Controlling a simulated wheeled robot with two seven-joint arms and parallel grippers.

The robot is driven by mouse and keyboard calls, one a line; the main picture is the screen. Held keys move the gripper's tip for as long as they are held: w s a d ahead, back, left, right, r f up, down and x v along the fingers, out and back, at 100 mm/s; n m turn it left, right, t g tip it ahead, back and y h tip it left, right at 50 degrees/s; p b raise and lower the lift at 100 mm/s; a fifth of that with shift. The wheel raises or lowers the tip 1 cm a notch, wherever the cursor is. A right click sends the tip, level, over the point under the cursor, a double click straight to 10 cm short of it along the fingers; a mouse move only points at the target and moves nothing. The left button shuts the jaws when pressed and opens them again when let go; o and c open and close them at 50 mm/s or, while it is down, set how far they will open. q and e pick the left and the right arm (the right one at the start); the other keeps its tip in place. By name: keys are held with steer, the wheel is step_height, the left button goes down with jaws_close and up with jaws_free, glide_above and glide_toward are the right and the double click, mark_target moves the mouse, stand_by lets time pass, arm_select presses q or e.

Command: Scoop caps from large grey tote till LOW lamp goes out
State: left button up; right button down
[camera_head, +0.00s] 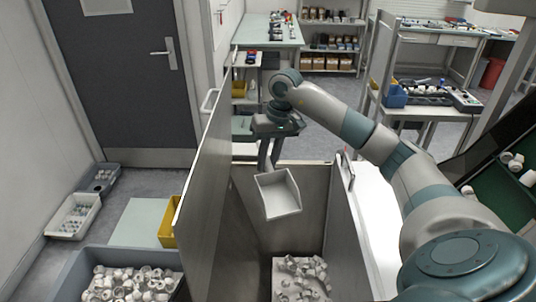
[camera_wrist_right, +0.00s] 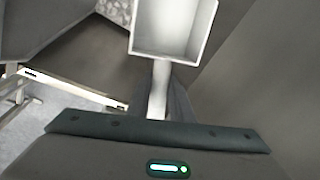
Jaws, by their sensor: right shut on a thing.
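My right gripper (camera_head: 268,160) is shut on the handle of a white scoop (camera_head: 279,194), which also shows in the right wrist view (camera_wrist_right: 172,35). The scoop hangs tilted inside a tall metal hopper (camera_head: 232,240), and I see no caps in it. White caps (camera_head: 300,278) lie at the hopper's bottom, below the scoop. The large grey tote (camera_head: 78,268) stands at the lower left, outside the hopper wall, with many white caps (camera_head: 128,284) in it. My left gripper is not in view. I cannot make out the LOW lamp.
The hopper's tall left wall (camera_head: 205,170) stands between scoop and tote. A yellow bin (camera_head: 170,222) is behind the tote. Small trays (camera_head: 75,214) lie on the floor by the door. A green board (camera_head: 505,195) with white parts is at the right.

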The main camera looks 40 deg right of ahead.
steer(key=shift+w+r+p, duration=0.1)
steer(key=shift+w+p, duration=0.1)
steer(key=shift+p, duration=0.2)
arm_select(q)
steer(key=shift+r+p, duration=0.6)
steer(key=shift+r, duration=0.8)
arm_select(e)
steer(key=shift+w+d+f+g+y, duration=0.1)
steer(key=shift+w+f+g+y, duration=0.25)
steer(key=shift+f+g, duration=0.45)
steer(key=shift+s+r, duration=0.1)
steer(key=shift+r, duration=0.05)
steer(key=shift+r, duration=0.1)
